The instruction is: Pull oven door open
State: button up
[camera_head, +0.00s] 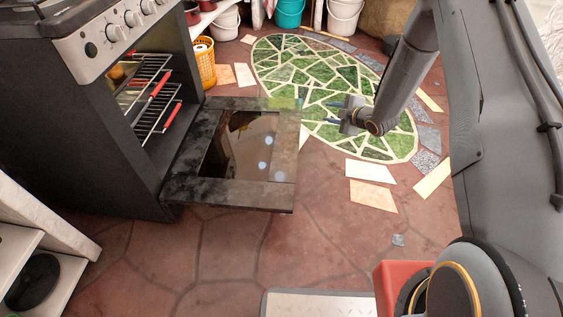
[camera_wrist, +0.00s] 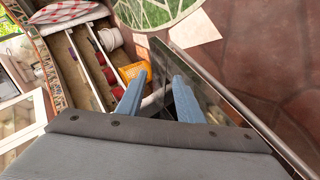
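The oven door (camera_head: 235,193) is folded down and stands out nearly level from the oven front in the head view. It has a dark frame and a glass pane (camera_head: 255,150). The oven (camera_head: 100,120) behind it is open, with wire racks and red handles showing inside. My gripper (camera_head: 333,112) is to the right of the door's outer edge, above the green mosaic, and looks apart from the door. In the wrist view its two blue fingers (camera_wrist: 157,82) are spread, with nothing clearly held between them. A glass panel with a metal edge (camera_wrist: 240,110), apparently the door, passes beside the right finger.
An orange basket (camera_head: 204,62) stands by the oven's far side, with white and teal buckets (camera_head: 289,12) at the back. A low shelf (camera_head: 40,235) is at the left front. Loose pale tiles (camera_head: 372,196) lie on the floor. The red stone floor before the door is mostly clear.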

jog(key=s+a+f+n+y+b, duration=0.1)
jog(key=a+f+n+y+b, duration=0.3)
jog(key=f, duration=0.6)
jog(key=s+a+f+n+y+b, duration=0.25)
jog(key=f+b, duration=0.35)
jog(key=f, duration=0.4)
jog(key=a+n+g+y+b, duration=0.1)
jog(key=a+n+y+b, duration=0.3)
jog(key=a, duration=0.7)
jog(key=shift+s+a+g+y+b, duration=0.2)
jog(key=shift+a+g+y+b, duration=0.15)
jog(key=shift+b, duration=0.9)
grip_shut()
